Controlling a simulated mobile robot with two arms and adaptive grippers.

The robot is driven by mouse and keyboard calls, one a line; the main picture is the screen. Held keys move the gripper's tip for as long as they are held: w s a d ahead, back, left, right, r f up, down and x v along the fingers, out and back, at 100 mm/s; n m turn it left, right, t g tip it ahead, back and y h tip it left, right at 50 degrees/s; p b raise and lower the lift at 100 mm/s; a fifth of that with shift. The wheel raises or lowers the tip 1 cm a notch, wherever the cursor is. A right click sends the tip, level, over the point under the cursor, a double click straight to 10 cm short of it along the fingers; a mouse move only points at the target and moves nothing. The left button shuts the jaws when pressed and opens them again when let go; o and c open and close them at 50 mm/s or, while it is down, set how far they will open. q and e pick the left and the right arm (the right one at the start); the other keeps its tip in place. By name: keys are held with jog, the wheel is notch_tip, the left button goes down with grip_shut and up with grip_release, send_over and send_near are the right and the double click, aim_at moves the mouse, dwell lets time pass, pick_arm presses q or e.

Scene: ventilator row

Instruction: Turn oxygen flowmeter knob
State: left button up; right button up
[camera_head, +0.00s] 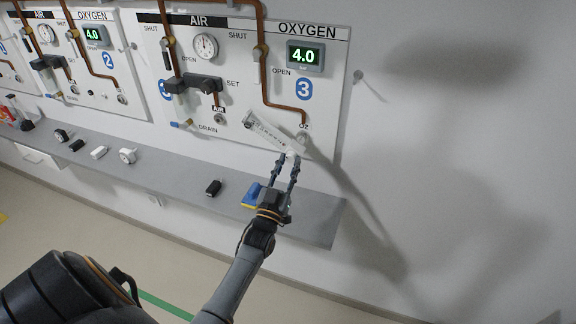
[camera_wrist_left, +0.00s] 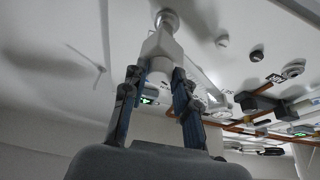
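In the left wrist view, the white knob end (camera_wrist_left: 160,66) sits between the fingertips of my left gripper (camera_wrist_left: 157,75). I cannot tell whether both fingers press on it. My right gripper is not in view.
A grey rail shelf (camera_head: 315,212) runs below the panels. A blue and yellow object (camera_head: 252,195) lies on it beside my left gripper, with a black item (camera_head: 213,187) to the left. The oxygen display (camera_head: 305,56) reads 4.0.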

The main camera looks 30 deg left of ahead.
pick_arm(q)
grip_shut()
jog(key=shift+m, duration=0.3)
jog(key=m+h, duration=0.2)
jog(key=m, duration=0.2)
jog(key=shift+a, duration=0.15)
jog(key=m+h, duration=0.1)
jog(key=m, duration=0.1)
jog(key=m+h, duration=0.1)
jog(key=m, duration=0.2)
jog(key=shift+s+a+r+h, duration=0.1)
jog(key=shift+a+r+h, duration=0.05)
jog(key=shift+h, duration=0.15)
jog(key=m+h, duration=0.1)
jog(key=m, duration=0.1)
jog(key=m+g, duration=0.1)
jog(key=m, duration=0.1)
jog(key=shift+a+r+m+h+p, duration=0.15)
jog(key=shift+m+h+p, duration=0.15)
jog(key=shift+h+p, duration=0.1)
jog(key=shift+r+m+g+h+p, duration=0.1)
jog(key=shift+m+g+h+p, duration=0.3)
jog(key=shift+m, duration=0.7)
jog(key=shift+m+g+h+p, duration=0.25)
jog(key=shift+m+g, duration=0.25)
jog(key=shift+m, duration=0.6)
